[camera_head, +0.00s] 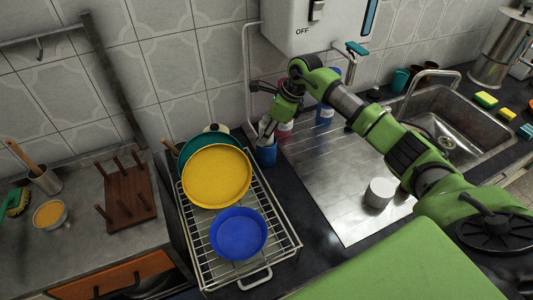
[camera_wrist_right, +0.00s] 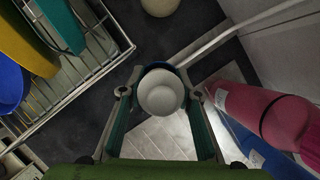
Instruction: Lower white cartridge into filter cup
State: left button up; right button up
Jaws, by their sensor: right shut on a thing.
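My right gripper (camera_head: 268,128) is shut on the white cartridge (camera_wrist_right: 160,93), which sits between its two fingers in the wrist view. In the head view, the cartridge is a small pale shape at the fingertips. The blue filter cup (camera_head: 267,155) stands directly below the gripper, between the dish rack and the steel drainboard. In the wrist view, only part of the cup's blue rim (camera_wrist_right: 158,65) shows behind the cartridge. I cannot tell whether the cartridge's lower end is inside the cup. My left gripper is not in view.
A wire dish rack (camera_head: 283,217) with yellow (camera_head: 217,176) and blue (camera_head: 238,234) pans stands left of the cup. A pink bottle (camera_wrist_right: 262,112) and a blue bottle (camera_head: 324,115) stand to the right. A metal tumbler (camera_head: 379,193) stands on the drainboard (camera_head: 335,190), which is otherwise mostly clear.

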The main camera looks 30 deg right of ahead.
jog(key=shift+s+f+b, duration=0.3)
jog(key=shift+f, duration=0.2)
dwell(0.6)
jog(key=o, duration=1.2)
jog(key=shift+w, duration=0.15)
jog(key=shift+d, duration=0.1)
jog(key=v, duration=1.2)
jog(key=shift+w+r, duration=0.2)
jog(key=shift+w, duration=0.1)
